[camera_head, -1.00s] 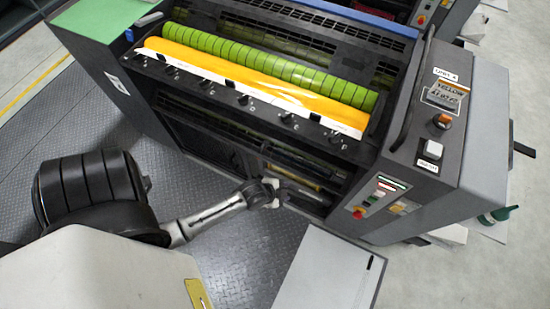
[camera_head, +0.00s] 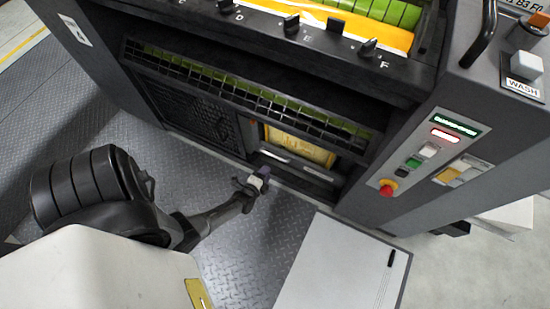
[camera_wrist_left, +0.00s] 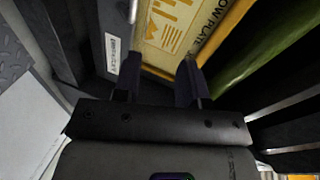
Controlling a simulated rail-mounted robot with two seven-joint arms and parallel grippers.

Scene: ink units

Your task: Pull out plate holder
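The plate holder (camera_head: 318,173) sits low in the ink unit's front opening, its dark front edge facing me. A yellow printed plate (camera_head: 300,148) shows in it. In the left wrist view the plate (camera_wrist_left: 175,35) lies beyond my fingers, beside the holder's dark front with a small white label (camera_wrist_left: 112,55). My left gripper (camera_head: 260,180) is just in front of the holder, low over the floor. In the left wrist view its two fingers (camera_wrist_left: 157,80) stand apart with nothing seen between them. I cannot tell whether they touch the holder. My right gripper is not in view.
The ink unit's control panel (camera_head: 428,155) is to the right of the opening. A black grille (camera_head: 235,95) spans above the holder. A white flat-topped box (camera_head: 340,265) stands at the lower right. Patterned metal floor (camera_head: 245,235) lies clear in front of the unit.

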